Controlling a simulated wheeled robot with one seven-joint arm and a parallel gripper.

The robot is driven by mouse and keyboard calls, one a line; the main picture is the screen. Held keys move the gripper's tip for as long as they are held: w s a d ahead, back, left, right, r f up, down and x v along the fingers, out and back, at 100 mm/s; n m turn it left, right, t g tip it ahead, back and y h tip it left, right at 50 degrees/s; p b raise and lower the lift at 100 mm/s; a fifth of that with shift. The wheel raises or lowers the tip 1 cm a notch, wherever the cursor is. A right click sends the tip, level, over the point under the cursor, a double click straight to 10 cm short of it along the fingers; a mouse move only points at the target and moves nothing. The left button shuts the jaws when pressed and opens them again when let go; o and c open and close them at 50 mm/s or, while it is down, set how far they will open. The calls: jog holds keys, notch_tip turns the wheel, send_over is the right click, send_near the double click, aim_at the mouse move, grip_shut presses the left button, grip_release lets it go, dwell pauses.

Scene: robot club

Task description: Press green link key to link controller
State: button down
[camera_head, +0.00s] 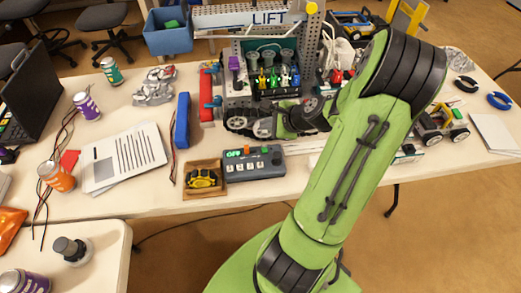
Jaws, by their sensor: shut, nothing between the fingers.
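A grey control box (254,165) with a lit green display, a row of pale keys and an orange knob lies on the table, left of my arm. A green key cannot be made out clearly at this size. A yellow and black controller-like object (202,180) sits in a small wooden tray (188,193) against the box's left end.
A tracked machine with a LIFT sign (268,18) stands behind the box. A blue bar (182,121) and papers (123,157) lie to the left, with several cans beyond. A small wheeled vehicle (440,127) stands to the right. The table front by the box is clear.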

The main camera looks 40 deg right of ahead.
aim_at(267, 152)
notch_tip(267, 152, down, 9)
jog(key=b, duration=0.8)
jog(key=shift+r, duration=0.2)
jog(key=shift+f, duration=0.1)
dwell(1.2)
jog(key=shift+f+b, duration=0.3)
jog(key=shift+f, duration=0.1)
jog(key=shift+a+f, duration=0.1)
jog(key=shift+f, duration=0.35)
dwell(0.7)
jog(key=shift+r+p, duration=0.65)
jog(key=shift+r, duration=0.2)
jog(key=shift+r, duration=0.1)
